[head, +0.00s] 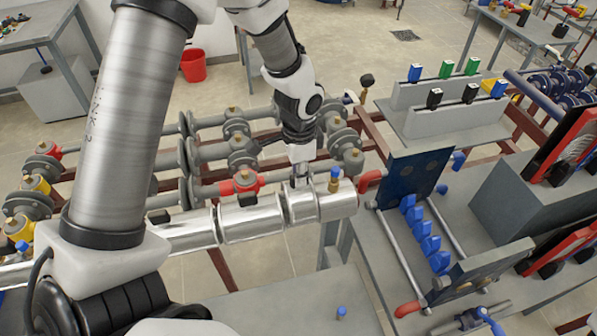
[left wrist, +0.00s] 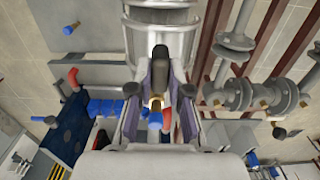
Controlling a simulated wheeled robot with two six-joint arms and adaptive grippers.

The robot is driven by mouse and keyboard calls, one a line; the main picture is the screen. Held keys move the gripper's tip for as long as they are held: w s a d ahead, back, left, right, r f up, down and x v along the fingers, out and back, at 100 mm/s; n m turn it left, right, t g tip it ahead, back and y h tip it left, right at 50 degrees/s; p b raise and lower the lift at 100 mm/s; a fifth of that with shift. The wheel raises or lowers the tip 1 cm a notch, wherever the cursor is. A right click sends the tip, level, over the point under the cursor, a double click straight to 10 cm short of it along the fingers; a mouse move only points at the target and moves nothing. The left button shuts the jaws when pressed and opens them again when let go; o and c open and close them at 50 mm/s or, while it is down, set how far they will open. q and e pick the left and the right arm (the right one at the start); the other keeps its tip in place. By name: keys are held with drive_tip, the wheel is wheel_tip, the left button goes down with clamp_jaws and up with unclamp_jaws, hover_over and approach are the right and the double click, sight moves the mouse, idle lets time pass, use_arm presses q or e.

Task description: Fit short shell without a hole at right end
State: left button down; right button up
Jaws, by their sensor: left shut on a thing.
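My left gripper (head: 300,176) points down at the right end of the shiny metal pipe line and is shut on the dark handle of a short silver shell (head: 300,206). The shell sits around the pipe, or right against it; I cannot tell whether it is fully seated. In the left wrist view, the fingers (left wrist: 160,75) flank the dark handle (left wrist: 160,55), with the silver shell (left wrist: 160,15) beyond. No hole shows in its visible surface. My right gripper is not in view.
Longer silver shells (head: 250,220) cover the line to the left. Flanged grey pipes with a red valve (head: 243,182) run behind. A red elbow (head: 369,181) and a blue plate exchanger (head: 412,185) stand close on the right. The grey table front (head: 290,300) is mostly clear.

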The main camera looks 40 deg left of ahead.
use_arm(q)
drive_tip(key=shift+w+r, duration=0.1)
idle(0.4)
drive_tip(key=shift+f, duration=0.4)
drive_tip(key=shift+f+b, duration=0.7)
drive_tip(key=shift+f, duration=0.35)
drive_tip(key=c, duration=1)
unclamp_jaws()
